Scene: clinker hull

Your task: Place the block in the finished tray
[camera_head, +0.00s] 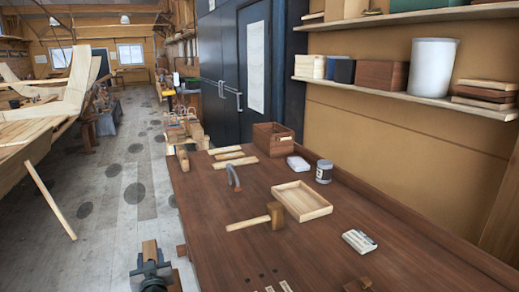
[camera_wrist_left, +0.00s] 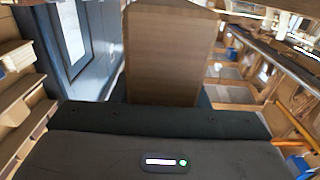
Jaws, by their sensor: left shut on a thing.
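A wooden block (camera_head: 150,250) stands upright in my left gripper (camera_head: 152,269), at the lower left of the head view, just off the bench's left edge. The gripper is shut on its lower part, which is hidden. In the left wrist view the block (camera_wrist_left: 172,55) rises large and brown above the dark gripper body (camera_wrist_left: 165,140). A shallow, empty, light wooden tray (camera_head: 316,211) lies on the bench, right of and beyond the gripper. I see no label on it. My right gripper is not in view.
On the brown bench (camera_head: 215,215) a mallet (camera_head: 275,215) lies between gripper and tray. A jar (camera_head: 324,172), a white block (camera_head: 298,164), a brown box (camera_head: 272,138) and wooden strips (camera_head: 235,161) lie farther back. A small bundle (camera_head: 359,242) lies nearer right. Shelves hang above right.

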